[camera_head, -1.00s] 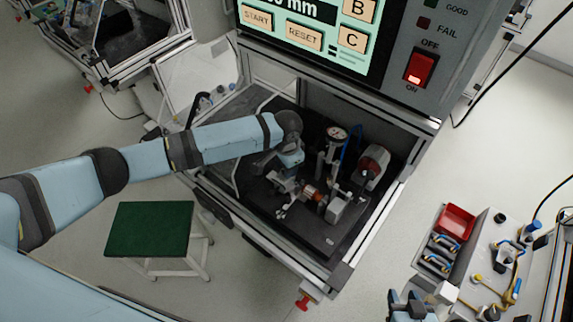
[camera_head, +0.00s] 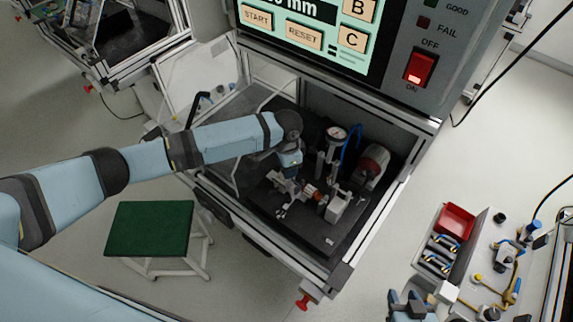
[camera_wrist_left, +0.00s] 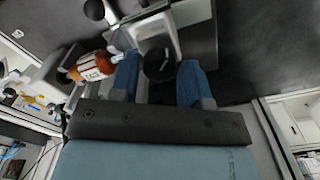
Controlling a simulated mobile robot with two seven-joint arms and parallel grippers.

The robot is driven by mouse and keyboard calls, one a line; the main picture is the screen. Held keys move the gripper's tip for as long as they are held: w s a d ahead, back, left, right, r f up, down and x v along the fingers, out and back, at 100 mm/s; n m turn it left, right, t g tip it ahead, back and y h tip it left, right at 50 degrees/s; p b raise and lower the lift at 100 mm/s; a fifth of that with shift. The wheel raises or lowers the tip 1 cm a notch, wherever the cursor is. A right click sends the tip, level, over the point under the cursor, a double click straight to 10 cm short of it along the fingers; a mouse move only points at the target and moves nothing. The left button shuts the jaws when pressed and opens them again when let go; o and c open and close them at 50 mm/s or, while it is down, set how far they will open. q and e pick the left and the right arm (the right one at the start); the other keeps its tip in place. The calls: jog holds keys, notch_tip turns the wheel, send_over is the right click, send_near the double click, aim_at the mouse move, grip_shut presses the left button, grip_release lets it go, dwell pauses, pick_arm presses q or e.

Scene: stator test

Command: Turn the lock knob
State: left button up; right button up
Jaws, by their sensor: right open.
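A round black knob (camera_wrist_left: 158,65) shows in the left wrist view, between the two blue fingers of my left gripper (camera_wrist_left: 160,82). The fingers stand apart, one on each side of it, with a visible gap on the left; contact on the right is unclear. An orange-and-white cylindrical part (camera_wrist_left: 92,66) lies left of the fingers; it also shows in the head view (camera_head: 312,193). In the head view my left gripper is over the fixture inside the test machine, and the knob cannot be made out there. My right gripper (camera_head: 406,298) is open at the bottom edge.
The fixture carries a dial gauge (camera_head: 337,132) and a red-and-grey cylinder (camera_head: 373,163) close by. The machine's frame (camera_head: 340,277) encloses the area. A red tray (camera_head: 455,222) and parts lie at the right. A green-topped stool (camera_head: 150,228) stands at the left.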

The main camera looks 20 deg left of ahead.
pick_arm(q)
jog(key=shift+o, duration=1.1)
notch_tip(320, 180, up, 14)
jog(key=b, duration=0.2)
jog(key=shift+f, duration=0.1)
